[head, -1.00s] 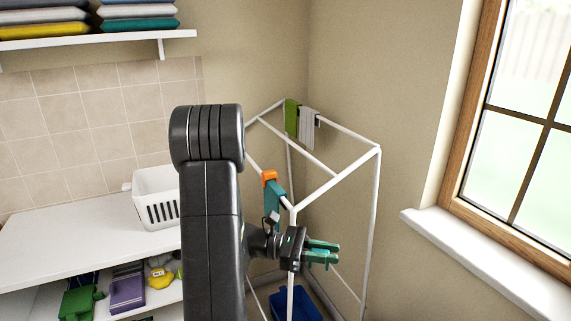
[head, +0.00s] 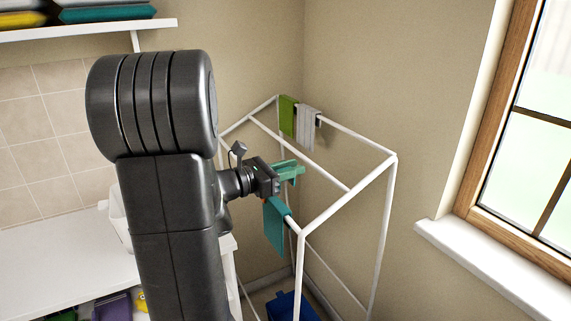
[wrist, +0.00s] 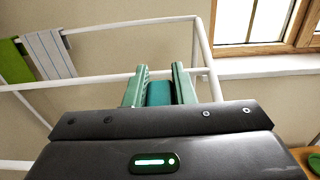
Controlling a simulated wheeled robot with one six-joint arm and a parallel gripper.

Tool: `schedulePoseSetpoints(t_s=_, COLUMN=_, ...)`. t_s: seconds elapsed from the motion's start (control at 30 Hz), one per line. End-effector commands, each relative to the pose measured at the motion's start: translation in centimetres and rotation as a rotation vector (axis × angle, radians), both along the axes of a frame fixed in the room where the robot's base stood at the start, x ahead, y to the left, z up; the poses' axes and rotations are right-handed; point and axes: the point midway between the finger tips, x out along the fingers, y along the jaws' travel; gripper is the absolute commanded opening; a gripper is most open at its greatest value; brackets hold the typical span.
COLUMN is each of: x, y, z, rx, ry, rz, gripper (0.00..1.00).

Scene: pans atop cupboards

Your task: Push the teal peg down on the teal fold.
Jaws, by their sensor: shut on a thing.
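The teal fold (head: 275,228) is a cloth hanging over the near left rail of the white drying rack in the head view. My gripper (head: 291,170) is just above and beyond its top in that view, fingers pointing right. In the wrist view, my green fingers (wrist: 159,88) are shut on the teal peg (wrist: 159,93), which shows as a darker teal block between them. The peg is mostly hidden by the fingers in the head view. I cannot tell whether the peg touches the fold.
The white rack (head: 348,188) stands in the corner by the window. A green cloth (head: 287,115) and a grey striped cloth (head: 308,120) hang on its far rail. A blue bin (head: 289,305) is on the floor. A white counter (head: 60,265) is at left.

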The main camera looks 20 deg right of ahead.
Motion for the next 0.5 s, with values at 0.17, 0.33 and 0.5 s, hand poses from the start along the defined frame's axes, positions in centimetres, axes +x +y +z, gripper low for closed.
schedulePoseSetpoints(t_s=0.17, x=0.0, y=-0.01, z=-0.02, rx=0.0, ry=0.0, rz=-0.001, gripper=0.02)
schedulePoseSetpoints(t_s=0.33, x=-0.01, y=0.19, z=-0.04, rx=-0.001, ry=0.001, rz=0.0, gripper=0.02)
schedulePoseSetpoints(t_s=0.5, x=-0.05, y=0.38, z=-0.78, rx=-0.003, ry=0.003, rz=0.0, gripper=0.02)
